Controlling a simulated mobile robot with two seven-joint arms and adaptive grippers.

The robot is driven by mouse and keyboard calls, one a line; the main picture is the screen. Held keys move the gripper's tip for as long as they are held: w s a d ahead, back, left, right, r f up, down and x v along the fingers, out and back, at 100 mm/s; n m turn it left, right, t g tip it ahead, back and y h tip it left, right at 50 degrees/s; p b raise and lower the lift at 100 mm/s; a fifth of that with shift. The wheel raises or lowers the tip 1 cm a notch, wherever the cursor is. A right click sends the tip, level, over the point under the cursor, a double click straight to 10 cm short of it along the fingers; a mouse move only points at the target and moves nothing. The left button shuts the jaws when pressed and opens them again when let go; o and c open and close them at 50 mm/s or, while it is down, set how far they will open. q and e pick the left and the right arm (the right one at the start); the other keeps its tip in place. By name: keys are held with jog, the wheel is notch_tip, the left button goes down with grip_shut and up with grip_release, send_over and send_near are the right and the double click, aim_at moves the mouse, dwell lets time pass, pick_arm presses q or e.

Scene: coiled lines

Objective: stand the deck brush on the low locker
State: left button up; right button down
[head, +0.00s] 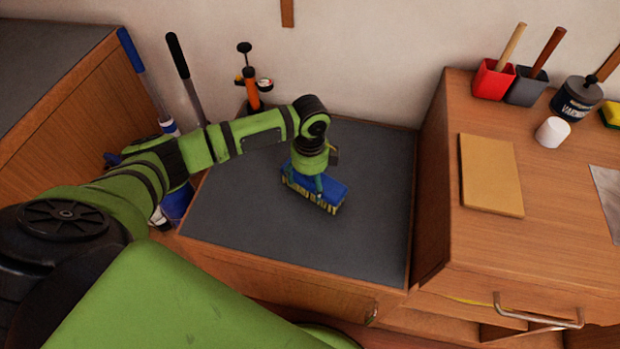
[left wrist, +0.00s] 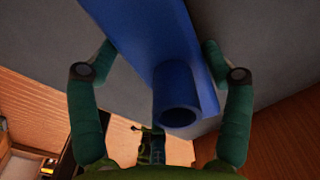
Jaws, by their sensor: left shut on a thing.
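The deck brush (head: 328,195) has a blue block with pale yellow bristles. In the head view it is over the middle of the low locker's dark grey top (head: 260,225), bristles downward. I cannot tell for sure whether the bristles touch the top. My left gripper (head: 317,184) is above the brush and shut on its block. In the left wrist view my left gripper's fingers (left wrist: 160,60) lie on either side of the blue brush block (left wrist: 140,25), and its round hollow socket faces the camera. My right gripper is in neither view.
An orange pump (head: 251,88) stands at the back, with long-handled tools (head: 184,75) left of it. A taller wooden locker at right bears a tan board (head: 490,175), a red pot (head: 492,80), a grey pot (head: 525,87) and a tin (head: 576,100). The grey top around the brush is clear.

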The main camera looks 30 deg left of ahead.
pick_arm(q)
jog(key=shift+f, duration=0.2)
jog(key=o, duration=1)
jog(key=shift+o, duration=0.2)
notch_tip(320, 180, up, 12)
jog(key=shift+r+p, duration=0.15)
jog(key=shift+p, duration=0.25)
